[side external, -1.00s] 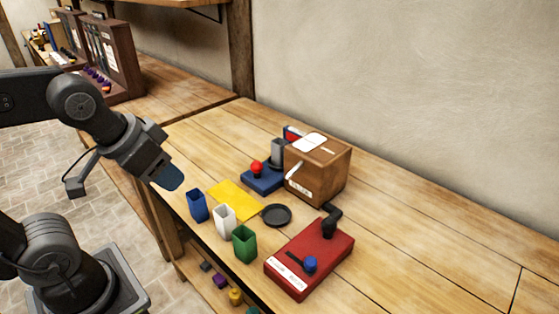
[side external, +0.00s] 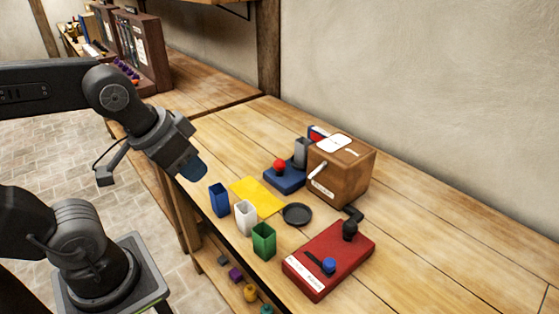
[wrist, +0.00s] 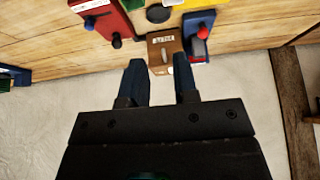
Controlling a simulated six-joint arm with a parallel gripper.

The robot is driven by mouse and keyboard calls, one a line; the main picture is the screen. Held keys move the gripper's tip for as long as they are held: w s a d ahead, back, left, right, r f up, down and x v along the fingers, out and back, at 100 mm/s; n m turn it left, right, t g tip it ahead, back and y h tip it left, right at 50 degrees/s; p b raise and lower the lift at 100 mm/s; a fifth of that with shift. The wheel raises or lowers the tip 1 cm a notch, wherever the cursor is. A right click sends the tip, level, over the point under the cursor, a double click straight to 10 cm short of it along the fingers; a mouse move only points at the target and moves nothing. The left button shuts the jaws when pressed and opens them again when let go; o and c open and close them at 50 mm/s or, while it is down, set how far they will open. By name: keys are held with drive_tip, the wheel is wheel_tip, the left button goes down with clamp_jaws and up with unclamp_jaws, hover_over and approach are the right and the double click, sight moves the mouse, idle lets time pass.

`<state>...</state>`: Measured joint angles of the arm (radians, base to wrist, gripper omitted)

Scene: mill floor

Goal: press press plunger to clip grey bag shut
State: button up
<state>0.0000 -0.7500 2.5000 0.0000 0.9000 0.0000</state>
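The press is a blue base (side external: 284,180) with a red round plunger knob (side external: 280,164), on the bench left of the wooden box. A grey bag (side external: 301,151) stands upright at the back of the base. In the wrist view, the red knob (wrist: 203,33) and blue base (wrist: 194,20) are at the upper right. My gripper (side external: 192,167) is off the bench's left edge, well to the left of the press. In the wrist view, its two dark blue fingers (wrist: 160,72) are apart with nothing held between them.
A wooden box (side external: 350,180) with a white lever stands beside the press. A yellow mat (side external: 257,195), black dish (side external: 297,214), blue cup (side external: 219,200), white cup (side external: 245,217), green cup (side external: 264,241) and red box (side external: 330,262) lie nearer. The right of the bench is clear.

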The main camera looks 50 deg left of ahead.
clamp_jaws()
idle(1.4)
